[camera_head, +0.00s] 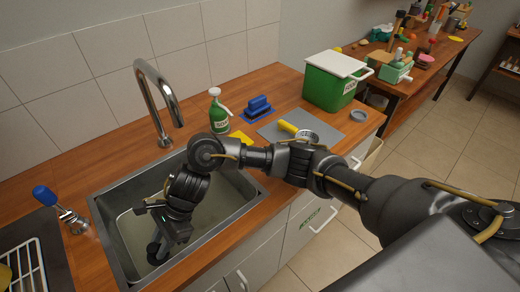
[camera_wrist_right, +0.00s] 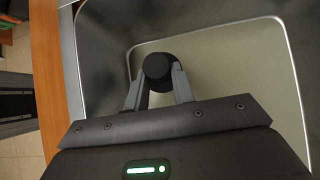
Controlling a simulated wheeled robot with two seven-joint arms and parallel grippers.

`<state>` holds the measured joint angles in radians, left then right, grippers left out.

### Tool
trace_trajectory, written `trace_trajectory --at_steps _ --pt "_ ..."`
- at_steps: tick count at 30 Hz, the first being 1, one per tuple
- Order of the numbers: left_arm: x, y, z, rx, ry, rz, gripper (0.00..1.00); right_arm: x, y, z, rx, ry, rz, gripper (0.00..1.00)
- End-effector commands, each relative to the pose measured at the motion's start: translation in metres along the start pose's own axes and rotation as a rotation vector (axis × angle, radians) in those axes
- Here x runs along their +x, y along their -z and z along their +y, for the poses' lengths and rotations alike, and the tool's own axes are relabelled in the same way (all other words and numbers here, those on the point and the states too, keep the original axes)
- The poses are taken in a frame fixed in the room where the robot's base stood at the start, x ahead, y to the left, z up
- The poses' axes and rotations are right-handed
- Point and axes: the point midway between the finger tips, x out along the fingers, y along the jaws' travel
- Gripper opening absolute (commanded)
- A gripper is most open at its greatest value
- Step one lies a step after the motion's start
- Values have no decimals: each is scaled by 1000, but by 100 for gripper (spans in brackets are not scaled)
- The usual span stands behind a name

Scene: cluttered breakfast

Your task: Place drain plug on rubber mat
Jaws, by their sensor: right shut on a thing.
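The drain plug (camera_wrist_right: 157,66) is a small black round piece. In the right wrist view it sits between the fingertips of my right gripper (camera_wrist_right: 158,84), which is shut on it. In the head view my right gripper (camera_head: 157,247) reaches down into the sink basin, and the plug is hard to tell from the dark fingers. The rubber mat (camera_head: 329,134) looks like the flat grey sheet on the wooden counter, right of the sink. A yellow-handled tool and a round metal piece lie on it. My left gripper is not in view.
The metal sink (camera_head: 117,252) surrounds my right gripper, with a tall faucet (camera_head: 147,87) behind it. A grey disc (camera_head: 358,115) lies right of the mat.

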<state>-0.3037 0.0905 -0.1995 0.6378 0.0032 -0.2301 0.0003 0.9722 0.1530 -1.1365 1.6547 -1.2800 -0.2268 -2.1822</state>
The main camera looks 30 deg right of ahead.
Motion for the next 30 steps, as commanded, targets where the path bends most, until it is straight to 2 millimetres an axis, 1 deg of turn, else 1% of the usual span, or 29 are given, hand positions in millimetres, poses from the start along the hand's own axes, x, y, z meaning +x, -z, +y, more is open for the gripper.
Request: trace_trajectory --at_steps 8,11,14,17,18,20,21,23,24,26,27,29,30 --pt "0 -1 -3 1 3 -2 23 -3 1 -3 10 10 0 0" --pt "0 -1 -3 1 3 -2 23 -13 7 -15 56 50 1 0" --pt "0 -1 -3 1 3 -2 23 -34 17 -39 146 129 3 0" --pt "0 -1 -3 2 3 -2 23 -69 29 -70 245 214 1 0" --pt "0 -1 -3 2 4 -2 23 -85 33 -81 269 234 1 0" --pt "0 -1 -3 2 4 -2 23 -111 39 -95 282 242 -2 0" --pt "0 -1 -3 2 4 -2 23 -127 43 -103 282 240 -2 0" --pt "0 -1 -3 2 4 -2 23 -152 49 -112 281 238 -3 0" --pt "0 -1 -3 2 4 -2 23 -168 53 -118 281 238 -3 0" --pt "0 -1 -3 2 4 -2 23 -192 59 -126 280 238 -2 0" --pt "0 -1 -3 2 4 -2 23 -208 64 -130 280 239 0 0" --pt "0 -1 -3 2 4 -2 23 -234 71 -136 279 241 3 0" --pt "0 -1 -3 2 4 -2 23 -250 75 -139 280 242 4 0"
